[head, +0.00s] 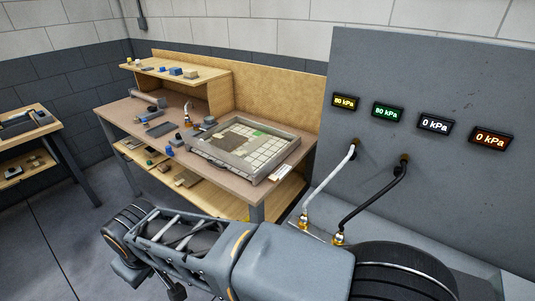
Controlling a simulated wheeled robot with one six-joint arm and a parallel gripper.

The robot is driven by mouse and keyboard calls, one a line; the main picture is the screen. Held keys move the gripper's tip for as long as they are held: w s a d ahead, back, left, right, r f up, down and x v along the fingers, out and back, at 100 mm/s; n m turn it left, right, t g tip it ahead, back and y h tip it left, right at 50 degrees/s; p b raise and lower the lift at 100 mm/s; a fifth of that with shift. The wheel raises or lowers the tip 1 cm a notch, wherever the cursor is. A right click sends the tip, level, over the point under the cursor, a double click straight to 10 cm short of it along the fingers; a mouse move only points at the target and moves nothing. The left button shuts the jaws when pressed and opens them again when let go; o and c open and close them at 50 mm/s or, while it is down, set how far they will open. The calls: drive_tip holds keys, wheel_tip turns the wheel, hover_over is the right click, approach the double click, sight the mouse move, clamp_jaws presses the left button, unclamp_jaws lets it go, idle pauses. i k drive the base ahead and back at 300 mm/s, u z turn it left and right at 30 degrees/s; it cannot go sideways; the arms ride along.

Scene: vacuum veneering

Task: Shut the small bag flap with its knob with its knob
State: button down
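I cannot make out the small bag flap or its knob for certain in the head view. A shallow grey framed tray (216,158) lies on the workbench, with a pale gridded bed and brown and green pieces inside. My gripper's fingers do not show; only my grey arm links fill the foreground, below and in front of the bench. A white hose (331,180) and a black hose (379,200) end in brass fittings at the right.
The workbench (118,108) carries small tools and blocks; its raised shelf (150,73) holds more. A grey panel (440,80) at right has several pressure displays, two reading 0 kPa. A smaller table (50,127) stands far left. Floor between the tables is clear.

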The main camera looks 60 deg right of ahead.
sight(246, 166)
drive_tip(key=z, duration=1.25)
drive_tip(key=k, duration=0.5)
drive_tip(key=u, duration=1.1)
drive_tip(key=i, duration=1.5)
drive_tip(key=z, duration=1.25)
drive_tip(key=i, duration=0.85)
drive_tip(key=z, duration=0.9)
